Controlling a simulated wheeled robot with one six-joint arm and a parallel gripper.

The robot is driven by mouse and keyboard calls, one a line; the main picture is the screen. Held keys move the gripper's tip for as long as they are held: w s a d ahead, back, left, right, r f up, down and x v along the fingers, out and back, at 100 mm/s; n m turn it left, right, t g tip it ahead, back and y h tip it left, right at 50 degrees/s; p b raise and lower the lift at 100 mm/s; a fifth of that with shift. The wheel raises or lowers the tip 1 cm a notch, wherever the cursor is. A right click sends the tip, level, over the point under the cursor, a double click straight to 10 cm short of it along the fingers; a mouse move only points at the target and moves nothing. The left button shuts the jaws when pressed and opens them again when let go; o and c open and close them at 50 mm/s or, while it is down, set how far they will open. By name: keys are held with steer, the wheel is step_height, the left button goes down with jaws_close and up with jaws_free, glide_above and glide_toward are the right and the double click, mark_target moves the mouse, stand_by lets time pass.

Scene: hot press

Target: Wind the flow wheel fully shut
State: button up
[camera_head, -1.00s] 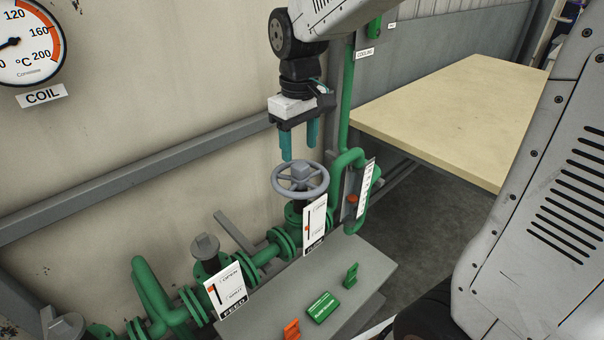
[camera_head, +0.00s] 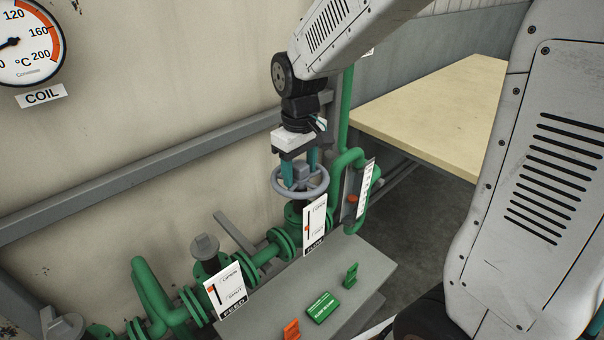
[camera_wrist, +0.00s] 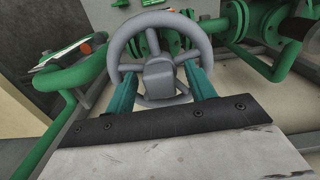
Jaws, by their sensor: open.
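The flow wheel (camera_head: 318,190) is a grey handwheel with a square hub, on a green valve behind an OPEN/SHUT plate (camera_head: 314,226) whose lower label looks like FLOW.
A second valve with a FEED plate (camera_head: 226,290) stands to the left. Green pipes (camera_head: 343,165) rise close on the wheel's right. A grey ledge (camera_head: 350,262) with small green and orange pieces lies in front. A pale table (camera_head: 430,115) stands at right.

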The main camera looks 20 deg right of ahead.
steer(key=n, duration=0.4)
steer(key=shift+n, duration=0.3)
steer(key=n, duration=1.3)
steer(key=shift+c, duration=0.3)
